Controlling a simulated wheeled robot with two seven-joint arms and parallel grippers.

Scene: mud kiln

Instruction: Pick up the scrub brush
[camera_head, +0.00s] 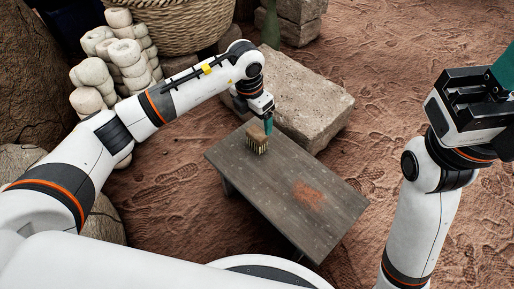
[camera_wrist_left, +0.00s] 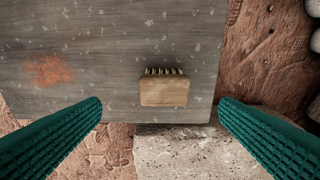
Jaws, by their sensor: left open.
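The scrub brush (camera_head: 257,144), a tan wooden block with pale bristles, is on the grey table (camera_head: 285,193) near its far left end. In the left wrist view the brush (camera_wrist_left: 164,92) lies between the two teal fingers with clear gaps on both sides, its bristles along the upper edge. My left gripper (camera_head: 268,125) is open just above and behind the brush, and nothing is between the fingers that I can see touching. My right gripper (camera_head: 505,72) is raised at the right edge, and its fingers are mostly cut off.
A reddish powder patch (camera_head: 309,195) is on the table. A large stone block (camera_head: 306,108) stands close behind the table. A wicker basket (camera_head: 185,22) and stacked pale clay pieces (camera_head: 128,60) are at the back left. Reddish bare ground is open right of the table.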

